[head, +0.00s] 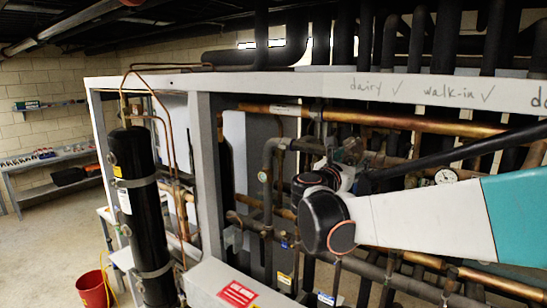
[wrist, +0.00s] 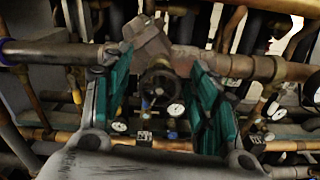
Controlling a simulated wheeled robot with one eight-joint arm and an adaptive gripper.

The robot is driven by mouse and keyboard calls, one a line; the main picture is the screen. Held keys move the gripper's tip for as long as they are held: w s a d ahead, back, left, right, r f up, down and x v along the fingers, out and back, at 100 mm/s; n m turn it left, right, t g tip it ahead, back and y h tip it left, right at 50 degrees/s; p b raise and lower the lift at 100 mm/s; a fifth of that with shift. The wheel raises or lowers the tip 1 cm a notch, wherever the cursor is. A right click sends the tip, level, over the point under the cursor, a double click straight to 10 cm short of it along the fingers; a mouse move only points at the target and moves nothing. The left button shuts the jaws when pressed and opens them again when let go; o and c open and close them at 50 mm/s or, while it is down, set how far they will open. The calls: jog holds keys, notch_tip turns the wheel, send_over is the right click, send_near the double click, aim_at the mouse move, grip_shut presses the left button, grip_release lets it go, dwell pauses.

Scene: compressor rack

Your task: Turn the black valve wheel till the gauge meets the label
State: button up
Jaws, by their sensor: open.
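The black valve wheel (wrist: 158,86) shows in the wrist view, under a grey valve body, between my fingers. My gripper (wrist: 160,72) is open, with one teal finger on each side of the wheel. Nothing is seen held, and I cannot tell if either finger touches the wheel. A small white-faced gauge (wrist: 175,109) sits just below and right of the wheel, and another gauge (wrist: 120,127) is lower left. Their needles are too small to read. In the head view my arm hides the wheel.
Copper pipes (head: 420,123) and dark pipes crowd the rack around my arm. A white frame beam (head: 300,84) with handwriting runs above. A black cylinder (head: 140,205) stands at the left, with a red bucket (head: 92,290) on the floor. Open floor lies at far left.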

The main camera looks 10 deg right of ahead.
jog(key=c, duration=1.1)
jog(key=shift+m, duration=0.3)
